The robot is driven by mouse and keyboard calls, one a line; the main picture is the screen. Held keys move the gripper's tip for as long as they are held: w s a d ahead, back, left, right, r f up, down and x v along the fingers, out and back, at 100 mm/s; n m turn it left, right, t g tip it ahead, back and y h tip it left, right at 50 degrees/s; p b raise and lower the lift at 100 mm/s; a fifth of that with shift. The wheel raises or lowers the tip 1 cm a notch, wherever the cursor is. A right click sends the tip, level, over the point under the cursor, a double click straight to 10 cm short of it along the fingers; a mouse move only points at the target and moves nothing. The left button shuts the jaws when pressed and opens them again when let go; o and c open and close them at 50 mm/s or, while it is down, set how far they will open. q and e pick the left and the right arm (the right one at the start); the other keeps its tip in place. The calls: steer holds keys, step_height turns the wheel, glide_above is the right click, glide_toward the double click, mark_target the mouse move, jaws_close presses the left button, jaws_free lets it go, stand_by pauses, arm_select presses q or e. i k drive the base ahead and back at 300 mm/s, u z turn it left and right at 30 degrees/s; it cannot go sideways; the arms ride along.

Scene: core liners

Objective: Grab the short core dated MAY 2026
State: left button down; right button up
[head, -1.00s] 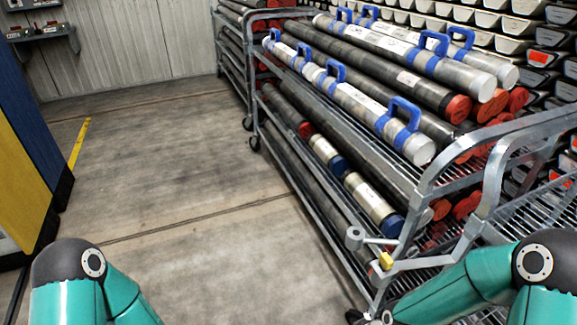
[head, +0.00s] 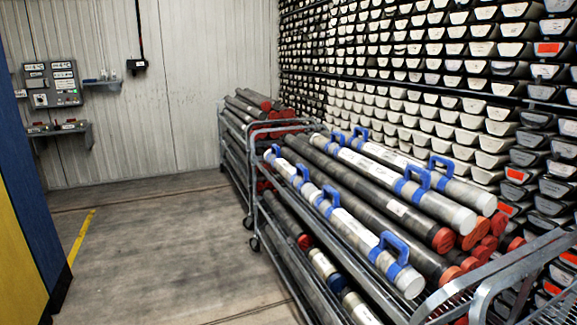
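A metal cart (head: 262,214) at the right carries long core tubes on its shelves. On its top shelf lie dark tubes with red end caps (head: 444,240) and silver tubes (head: 352,231) with blue handles. On the shelf below, short silver cores with dark blue bands (head: 336,281) lie in line with a dark red-capped tube (head: 285,219). White labels show on several tubes, but their dates are too small to read. Neither of my grippers is in view.
A second cart (head: 236,143) with red-capped tubes stands behind the first. A rack of trays (head: 420,90) fills the right wall. A blue and yellow cabinet (head: 22,230) stands at the left. The concrete floor (head: 160,250) between is clear. A control panel (head: 52,84) hangs on the back wall.

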mark_target(335, 280)
steer(key=u, duration=0.55)
steer(key=k, duration=1.3)
steer(key=u, duration=0.6)
steer(key=i, duration=1.05)
steer(key=z, duration=0.3)
steer(key=i, duration=1.3)
steer(key=z, duration=1.2)
steer(key=i, duration=1.25)
steer(key=z, duration=0.9)
